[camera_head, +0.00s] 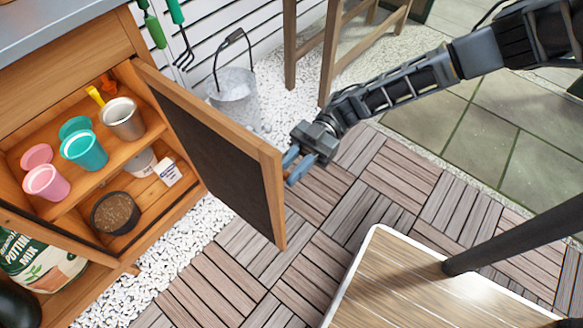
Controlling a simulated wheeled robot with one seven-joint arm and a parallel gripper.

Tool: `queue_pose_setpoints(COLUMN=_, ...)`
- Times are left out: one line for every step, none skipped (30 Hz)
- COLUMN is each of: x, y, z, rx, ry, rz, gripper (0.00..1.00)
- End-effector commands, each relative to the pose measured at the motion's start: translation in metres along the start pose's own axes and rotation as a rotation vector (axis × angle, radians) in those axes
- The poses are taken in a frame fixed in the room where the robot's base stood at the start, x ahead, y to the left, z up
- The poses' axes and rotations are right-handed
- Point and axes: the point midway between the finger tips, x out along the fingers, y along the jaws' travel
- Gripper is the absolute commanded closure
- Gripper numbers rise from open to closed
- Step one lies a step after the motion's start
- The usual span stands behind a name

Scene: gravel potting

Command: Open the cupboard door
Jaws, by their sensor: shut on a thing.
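The cupboard (100,50) is a wooden cabinet at the left. Its door (267,185), with a wooden frame and a dark inner panel, stands wide open, swung out towards the right. Its inner face shows; its outer face and any handle there are hidden. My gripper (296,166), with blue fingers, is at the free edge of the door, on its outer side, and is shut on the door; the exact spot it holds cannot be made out. My arm reaches in from the upper right.
Shelves inside hold a metal cup (122,118), teal cups (85,150), pink cups (46,182) and a dark pot (115,212). A metal bucket (234,95) stands on gravel behind the door. A wood-topped tray (420,300) is at the front. Deck tiles right of the door are clear.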

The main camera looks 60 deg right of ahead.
Motion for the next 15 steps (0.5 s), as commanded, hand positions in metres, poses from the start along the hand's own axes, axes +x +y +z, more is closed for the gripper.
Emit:
queue_pose_setpoints(x=0.0002, y=-0.0006, z=0.0013, rx=0.001, ry=-0.002, rz=-0.006, gripper=1.0)
queue_pose_setpoints(x=0.0002, y=-0.0006, z=0.0012, rx=0.001, ry=-0.002, rz=-0.008, gripper=1.0)
queue_pose_setpoints(x=0.0002, y=-0.0006, z=0.0012, rx=0.001, ry=-0.002, rz=-0.009, gripper=1.0)
queue_pose_setpoints(x=0.0001, y=-0.0005, z=0.0012, rx=0.001, ry=-0.002, rz=-0.009, gripper=1.0)
queue_pose_setpoints(x=0.0001, y=-0.0005, z=0.0011, rx=0.001, ry=-0.002, rz=-0.01, gripper=1.0)
queue_pose_setpoints(x=0.0001, y=-0.0005, z=0.0012, rx=0.001, ry=-0.002, rz=-0.009, gripper=1.0)
queue_pose_setpoints(x=0.0, y=-0.0005, z=0.0012, rx=0.001, ry=-0.002, rz=-0.009, gripper=1.0)
queue_pose_setpoints(x=0.0, y=-0.0005, z=0.0012, rx=0.001, ry=-0.002, rz=-0.009, gripper=1.0)
queue_pose_setpoints(x=0.0, y=-0.0005, z=0.0013, rx=0.001, ry=-0.003, rz=-0.009, gripper=1.0)
queue_pose_setpoints(x=-0.0001, y=-0.0005, z=0.0013, rx=0.001, ry=-0.003, rz=-0.009, gripper=1.0)
queue_pose_setpoints(x=-0.0001, y=-0.0005, z=0.0013, rx=0.001, ry=-0.003, rz=-0.008, gripper=1.0)
queue_pose_setpoints(x=-0.0001, y=-0.0005, z=0.0014, rx=0.001, ry=-0.003, rz=-0.008, gripper=1.0)
queue_pose_setpoints(x=-0.0001, y=-0.0006, z=0.0014, rx=0.001, ry=-0.003, rz=-0.008, gripper=0.74)
queue_pose_setpoints(x=-0.0001, y=-0.0006, z=0.0014, rx=0.001, ry=-0.003, rz=-0.008, gripper=0.71)
queue_pose_setpoints(x=-0.0001, y=-0.0005, z=0.0014, rx=0.001, ry=-0.003, rz=-0.008, gripper=0.67)
